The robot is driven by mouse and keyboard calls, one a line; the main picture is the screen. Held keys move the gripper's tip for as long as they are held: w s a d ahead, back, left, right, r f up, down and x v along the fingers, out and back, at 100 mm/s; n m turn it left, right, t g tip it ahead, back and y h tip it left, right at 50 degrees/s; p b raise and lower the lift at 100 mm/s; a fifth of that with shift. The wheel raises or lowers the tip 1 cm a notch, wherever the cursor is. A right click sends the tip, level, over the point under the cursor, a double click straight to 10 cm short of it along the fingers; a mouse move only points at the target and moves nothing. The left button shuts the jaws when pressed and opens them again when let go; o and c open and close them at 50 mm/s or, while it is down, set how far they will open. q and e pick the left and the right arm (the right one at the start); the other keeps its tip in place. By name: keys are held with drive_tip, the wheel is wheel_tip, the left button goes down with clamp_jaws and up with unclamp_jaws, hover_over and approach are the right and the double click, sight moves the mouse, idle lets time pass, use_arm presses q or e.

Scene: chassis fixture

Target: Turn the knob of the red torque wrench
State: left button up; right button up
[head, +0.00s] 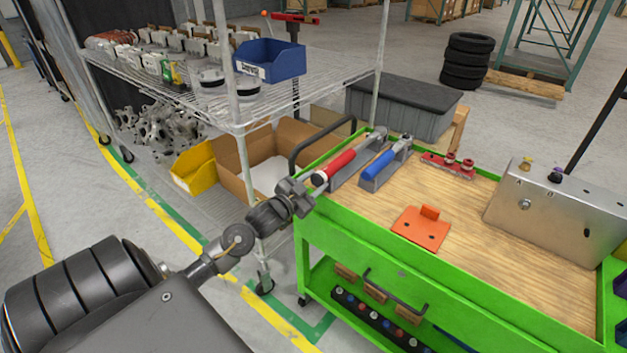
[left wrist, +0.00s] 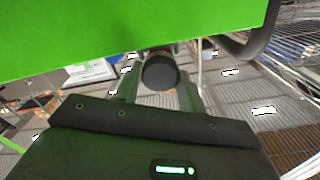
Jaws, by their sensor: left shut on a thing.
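The red torque wrench (head: 340,163) lies in a grey holder at the left end of the green cart's wooden top. Its knob end points toward my left arm and the cart's left edge. My left gripper (head: 306,190) is at that end, shut on the knob. In the left wrist view the dark round knob (left wrist: 160,73) sits between the two fingers, seen end-on, just below the cart's green side. The gripper largely hides the knob in the head view. My right gripper is in neither view.
A blue wrench (head: 378,165) lies beside the red one. The green cart (head: 345,232) has raised edges and a black handle (head: 305,150) near the gripper. An orange plate (head: 420,232) and a metal box (head: 560,210) stand on its top. A wire shelf (head: 325,75) is behind.

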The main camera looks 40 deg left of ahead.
use_arm(q)
drive_tip(key=m, duration=0.2)
drive_tip(key=shift+m+p, duration=0.3)
drive_tip(key=shift+m, duration=0.1)
drive_tip(key=m, duration=0.2)
drive_tip(key=shift+m, duration=0.4)
drive_tip(key=shift+m+p, duration=0.3)
drive_tip(key=shift+m, duration=0.4)
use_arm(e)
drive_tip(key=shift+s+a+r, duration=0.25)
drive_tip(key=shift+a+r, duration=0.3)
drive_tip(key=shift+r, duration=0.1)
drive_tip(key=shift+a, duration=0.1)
use_arm(q)
drive_tip(key=o, duration=1)
drive_tip(key=shift+s, duration=0.1)
drive_tip(key=shift+c, duration=0.2)
drive_tip(key=shift+f, duration=0.15)
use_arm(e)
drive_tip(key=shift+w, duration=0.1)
use_arm(q)
drive_tip(key=shift+d+f, duration=0.1)
drive_tip(key=shift+d, duration=0.05)
